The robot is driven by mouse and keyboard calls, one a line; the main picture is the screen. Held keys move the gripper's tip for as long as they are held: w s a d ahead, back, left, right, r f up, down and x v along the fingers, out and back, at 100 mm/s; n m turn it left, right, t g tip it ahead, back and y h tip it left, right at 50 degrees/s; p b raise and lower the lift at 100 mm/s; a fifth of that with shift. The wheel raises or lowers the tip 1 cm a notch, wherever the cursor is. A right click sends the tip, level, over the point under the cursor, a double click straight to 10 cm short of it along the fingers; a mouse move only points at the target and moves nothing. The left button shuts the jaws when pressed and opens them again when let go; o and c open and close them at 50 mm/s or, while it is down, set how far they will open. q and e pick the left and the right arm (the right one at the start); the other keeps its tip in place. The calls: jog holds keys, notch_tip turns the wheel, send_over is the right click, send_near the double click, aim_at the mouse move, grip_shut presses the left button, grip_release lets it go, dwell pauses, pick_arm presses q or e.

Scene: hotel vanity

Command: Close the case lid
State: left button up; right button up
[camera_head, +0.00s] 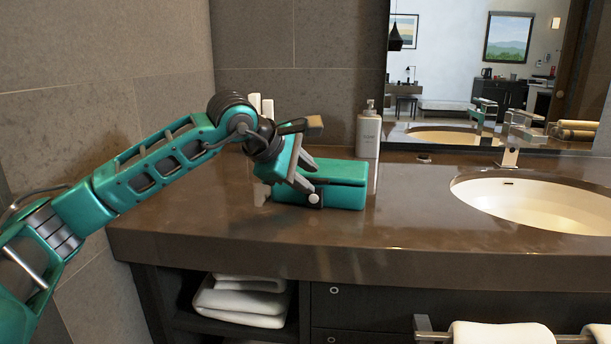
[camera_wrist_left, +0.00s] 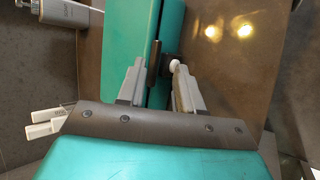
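The green case (camera_head: 345,172) sits on the brown counter, left of the sink. Its lid lies down over the base, with a dark seam along the front; I cannot tell whether it is fully shut. In the left wrist view the case (camera_wrist_left: 120,40) shows the seam, a dark clasp and a small white round knob at its front. My left gripper (camera_head: 314,184) is at the front left of the case, its two fingers apart. In the wrist view the fingers (camera_wrist_left: 158,82) point at the clasp and knob; contact is unclear. My right gripper is not in view.
A soap dispenser (camera_head: 368,132) stands just behind the case, and white items (camera_head: 261,106) stand behind my left wrist. The sink (camera_head: 540,203) and faucet (camera_head: 517,135) are at the right. The counter (camera_head: 400,225) is clear between case and sink.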

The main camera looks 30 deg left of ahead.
pick_arm(q)
jog(key=p+v, duration=0.1)
jog(key=v, duration=1.1)
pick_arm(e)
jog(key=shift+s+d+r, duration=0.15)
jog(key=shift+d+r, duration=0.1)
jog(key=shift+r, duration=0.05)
pick_arm(q)
jog(key=shift+a+r, duration=0.1)
